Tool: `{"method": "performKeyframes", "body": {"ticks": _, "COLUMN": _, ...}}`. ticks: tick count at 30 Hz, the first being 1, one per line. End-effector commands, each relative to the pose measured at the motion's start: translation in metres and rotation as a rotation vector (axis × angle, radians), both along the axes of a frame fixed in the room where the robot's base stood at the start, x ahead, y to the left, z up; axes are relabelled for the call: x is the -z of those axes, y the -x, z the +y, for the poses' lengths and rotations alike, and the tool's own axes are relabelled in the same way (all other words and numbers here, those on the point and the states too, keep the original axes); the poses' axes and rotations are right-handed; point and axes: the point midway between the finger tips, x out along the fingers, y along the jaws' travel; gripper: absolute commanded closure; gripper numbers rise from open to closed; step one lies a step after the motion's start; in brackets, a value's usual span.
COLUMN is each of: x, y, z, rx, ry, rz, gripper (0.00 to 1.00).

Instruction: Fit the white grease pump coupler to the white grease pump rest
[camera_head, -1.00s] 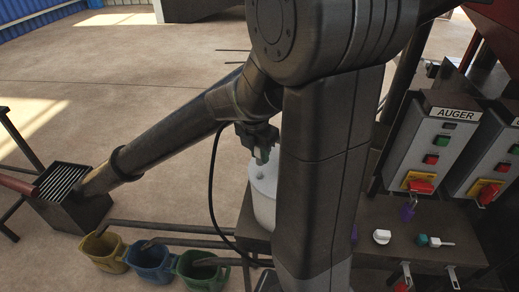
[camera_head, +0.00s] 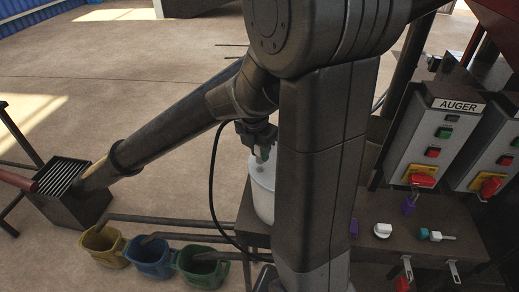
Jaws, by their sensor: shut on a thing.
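A white grease pump (camera_head: 263,196), a white drum, stands at the centre, its right side hidden behind my arm. My gripper (camera_head: 263,154) is just above the drum's top, pointing down. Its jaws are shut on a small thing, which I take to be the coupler. The thing is mostly hidden by the fingers and too small to make out. A black hose (camera_head: 212,185) loops from near my gripper down the drum's left side to the bench. I cannot make out the rest, nor tell whether the held thing touches the drum.
A dark bench (camera_head: 340,238) carries a white knob (camera_head: 382,230), a teal-and-white piece (camera_head: 437,235) and purple tags. An AUGER switch box (camera_head: 428,140) stands at right. Yellow (camera_head: 103,247), blue (camera_head: 150,258) and green (camera_head: 202,268) buckets stand at lower left. Open floor lies beyond.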

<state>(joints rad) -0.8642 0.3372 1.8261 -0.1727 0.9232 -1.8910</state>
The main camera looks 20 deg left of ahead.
Motion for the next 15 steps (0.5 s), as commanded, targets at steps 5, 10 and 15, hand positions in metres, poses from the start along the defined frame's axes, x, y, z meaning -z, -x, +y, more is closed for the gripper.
{"method": "performKeyframes", "body": {"ticks": 5, "x": 0.0, "y": 0.0, "z": 0.0001, "rx": 0.0, "ry": -0.001, "rz": 0.0, "gripper": 1.0}}
{"method": "performKeyframes", "body": {"ticks": 10, "x": -0.0008, "y": -0.0001, "z": 0.0001, "rx": 0.0, "ry": 0.0, "rz": 0.0, "gripper": 1.0}}
{"method": "performKeyframes", "body": {"ticks": 15, "x": 0.0027, "y": -0.0002, "z": 0.0002, "rx": 0.0, "ry": 0.0, "rz": 0.0, "gripper": 1.0}}
